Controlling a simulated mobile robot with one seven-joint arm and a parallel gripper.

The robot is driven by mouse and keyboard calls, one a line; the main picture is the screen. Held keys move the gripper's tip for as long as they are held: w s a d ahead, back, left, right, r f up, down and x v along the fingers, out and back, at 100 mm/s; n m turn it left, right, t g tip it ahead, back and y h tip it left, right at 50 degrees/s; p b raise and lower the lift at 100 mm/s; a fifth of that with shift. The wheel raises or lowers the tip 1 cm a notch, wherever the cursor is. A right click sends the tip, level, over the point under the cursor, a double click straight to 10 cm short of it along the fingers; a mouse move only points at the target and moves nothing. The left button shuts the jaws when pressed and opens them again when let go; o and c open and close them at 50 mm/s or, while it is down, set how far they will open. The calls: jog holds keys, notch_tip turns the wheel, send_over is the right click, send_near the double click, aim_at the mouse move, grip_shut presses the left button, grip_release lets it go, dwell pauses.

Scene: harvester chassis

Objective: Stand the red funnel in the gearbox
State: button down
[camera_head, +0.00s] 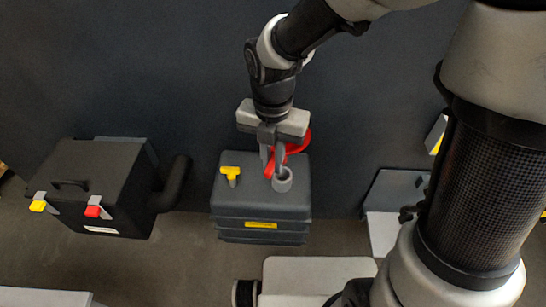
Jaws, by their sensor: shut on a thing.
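The red funnel (297,147) is between the fingers of my gripper (273,173), which is shut on it. My gripper points down over the dark grey gearbox (262,220), and its body and fingers hide part of the funnel. The funnel's wide red part shows behind and right of the fingers, and a red part shows between them. A round grey filler neck (283,180) stands on the gearbox top, just right of the fingertips. I cannot tell whether the funnel touches the neck.
A yellow T-shaped handle (231,173) stands on the gearbox top, left of my gripper. A black box (95,185) with yellow and red caps and a thick black pipe (174,184) is to the left. A pale panel (318,273) lies in front.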

notch_tip(320, 180, down, 10)
jog(key=b, duration=0.5)
jog(key=shift+b, duration=0.35)
jog(key=shift+f, duration=0.1)
jog(key=c, duration=1.7)
grip_release()
notch_tip(320, 180, up, 18)
jog(key=shift+f+p, duration=0.25)
jog(key=shift+p, duration=0.9)
jog(key=shift+d, duration=0.1)
